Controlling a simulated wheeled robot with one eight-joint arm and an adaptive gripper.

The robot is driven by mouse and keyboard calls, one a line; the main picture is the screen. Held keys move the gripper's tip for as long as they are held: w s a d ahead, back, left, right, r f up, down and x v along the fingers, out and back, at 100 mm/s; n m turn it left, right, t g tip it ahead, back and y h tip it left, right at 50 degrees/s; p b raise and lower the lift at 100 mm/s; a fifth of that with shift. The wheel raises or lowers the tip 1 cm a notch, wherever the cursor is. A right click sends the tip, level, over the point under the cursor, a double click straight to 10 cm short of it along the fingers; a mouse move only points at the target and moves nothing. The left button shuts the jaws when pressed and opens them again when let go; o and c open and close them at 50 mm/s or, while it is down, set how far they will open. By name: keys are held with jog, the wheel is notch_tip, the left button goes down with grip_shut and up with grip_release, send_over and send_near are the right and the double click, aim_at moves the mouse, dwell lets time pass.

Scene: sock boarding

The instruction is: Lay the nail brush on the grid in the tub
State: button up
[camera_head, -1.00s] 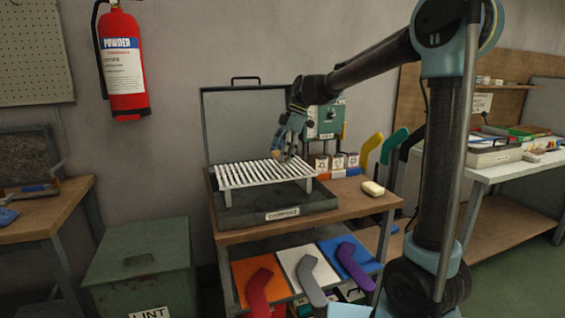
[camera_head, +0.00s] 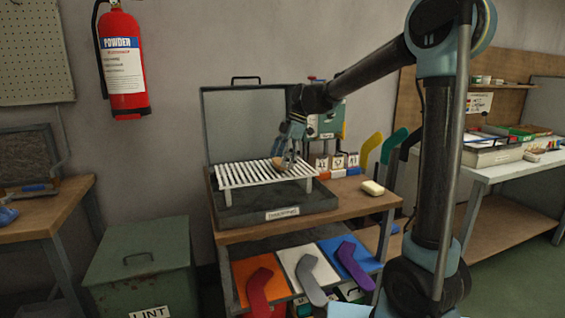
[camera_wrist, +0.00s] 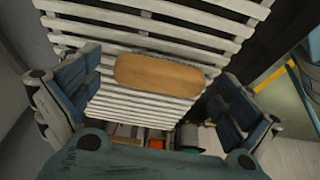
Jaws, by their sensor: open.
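The nail brush (camera_wrist: 158,75) shows its tan wooden oval back in the wrist view, lying across the white slats of the grid (camera_wrist: 150,40). In the head view the brush (camera_head: 280,163) is a small brown shape on the right part of the grid (camera_head: 245,174), partly hidden by my fingers. The grid stands in the dark grey tub (camera_head: 243,215) on the wooden table, with its lid raised behind. My gripper (camera_head: 289,150) is open above the grid. In the wrist view my gripper (camera_wrist: 150,97) has its fingers wide apart, one on each side of the brush, not touching it.
A pale soap-like block (camera_head: 373,188) lies on the table right of the tub. Small labelled boxes (camera_head: 337,162) stand behind it. The raised lid (camera_head: 240,115) is close behind the grid. Coloured sock forms (camera_head: 310,275) lie on the lower shelf.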

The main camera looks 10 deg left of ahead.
jog(key=v, duration=1.2)
jog(key=s+d+f+m+t, duration=0.1)
jog(key=s+d+f+m, duration=0.15)
jog(key=d, duration=0.35)
jog(key=s+d+f+m+t, duration=0.1)
jog(key=s+d+m, duration=0.25)
jog(key=d, duration=0.35)
jog(key=s+d+f+m+t+h, duration=0.2)
jog(key=s+d+f+m+h, duration=0.2)
jog(key=s+d+f+m, duration=1.4)
jog(key=s+d+f, duration=0.2)
jog(key=d+f, duration=0.2)
jog(key=d, duration=0.1)
jog(key=shift+s+d+f+t, duration=0.15)
jog(key=shift+d+f+t, duration=0.15)
